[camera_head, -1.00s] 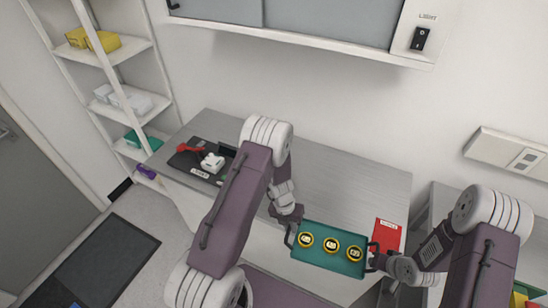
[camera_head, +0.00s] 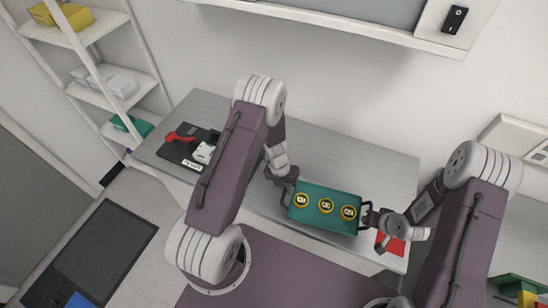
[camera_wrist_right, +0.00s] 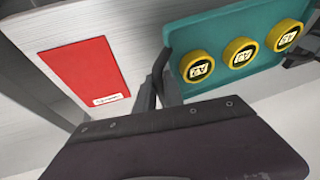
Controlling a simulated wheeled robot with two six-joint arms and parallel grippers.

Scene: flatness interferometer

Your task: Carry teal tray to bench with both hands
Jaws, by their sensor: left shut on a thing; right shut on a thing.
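The teal tray (camera_head: 326,222) carries three yellow-rimmed round pieces, at left (camera_head: 302,200), middle (camera_head: 326,206) and right (camera_head: 348,212). My left gripper (camera_head: 287,183) is shut on the handle at its left end. My right gripper (camera_head: 373,217) is shut on the handle at its right end. The tray looks about level and appears over the front part of the grey bench (camera_head: 330,150); whether it touches the top I cannot tell. In the right wrist view, the tray (camera_wrist_right: 215,35) hangs beside the bench top (camera_wrist_right: 30,35), its right handle between my fingers (camera_wrist_right: 158,88).
A red mat (camera_head: 396,246) lies on the bench at the right, partly behind my right gripper. A dark mat (camera_head: 175,152) with a red tool (camera_head: 180,134) and a white device (camera_head: 204,152) is at the left. The bench's middle and back are clear. A wall cabinet (camera_head: 330,25) hangs above.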

